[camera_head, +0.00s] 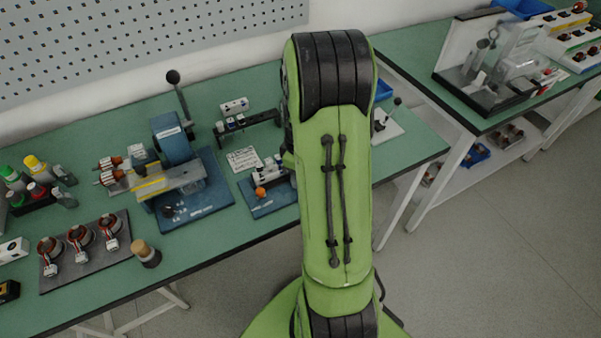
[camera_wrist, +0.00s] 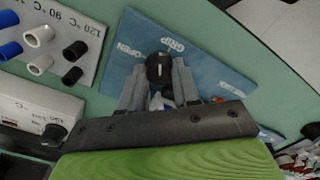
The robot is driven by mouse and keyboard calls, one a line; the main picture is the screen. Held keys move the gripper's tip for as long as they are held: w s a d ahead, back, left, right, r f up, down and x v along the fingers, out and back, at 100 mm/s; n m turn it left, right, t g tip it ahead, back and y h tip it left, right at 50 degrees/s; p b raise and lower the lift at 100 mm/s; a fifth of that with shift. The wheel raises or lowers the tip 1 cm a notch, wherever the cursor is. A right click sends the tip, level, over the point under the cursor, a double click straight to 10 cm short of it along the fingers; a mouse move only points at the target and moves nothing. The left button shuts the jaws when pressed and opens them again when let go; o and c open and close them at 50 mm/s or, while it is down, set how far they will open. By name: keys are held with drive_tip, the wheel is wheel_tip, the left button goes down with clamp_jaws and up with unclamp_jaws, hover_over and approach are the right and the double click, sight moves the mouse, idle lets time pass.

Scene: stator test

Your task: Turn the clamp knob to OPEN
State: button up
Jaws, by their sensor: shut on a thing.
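In the wrist view a dark round knob (camera_wrist: 158,68) stands on a blue plate (camera_wrist: 215,62). The word GRIP is printed just beyond the knob and OPEN to its left. A third label at the right is too small to read. A small light mark shows on the knob, but I cannot tell surely which word it points to. My gripper (camera_wrist: 160,82) has its two grey fingers on either side of the knob, shut on it. In the head view my green arm hides my gripper and the knob.
A white plate (camera_wrist: 88,22) with blue, white and black pegs and temperature labels lies left of the blue plate. A white box (camera_wrist: 25,105) with a black dial is close at left. In the head view a blue-based machine (camera_head: 205,215) stands left of my arm on the green bench (camera_head: 225,250).

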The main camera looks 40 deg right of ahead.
drive_tip(key=n, duration=0.5)
drive_tip(key=shift+n, duration=0.3)
drive_tip(key=n, duration=0.5)
idle(0.4)
drive_tip(key=o, duration=1.1)
drive_tip(key=shift+c, duration=0.2)
wheel_tip(320, 180, up, 16)
drive_tip(key=p, duration=0.4)
drive_tip(key=shift+p, duration=0.4)
drive_tip(key=shift+f, duration=0.1)
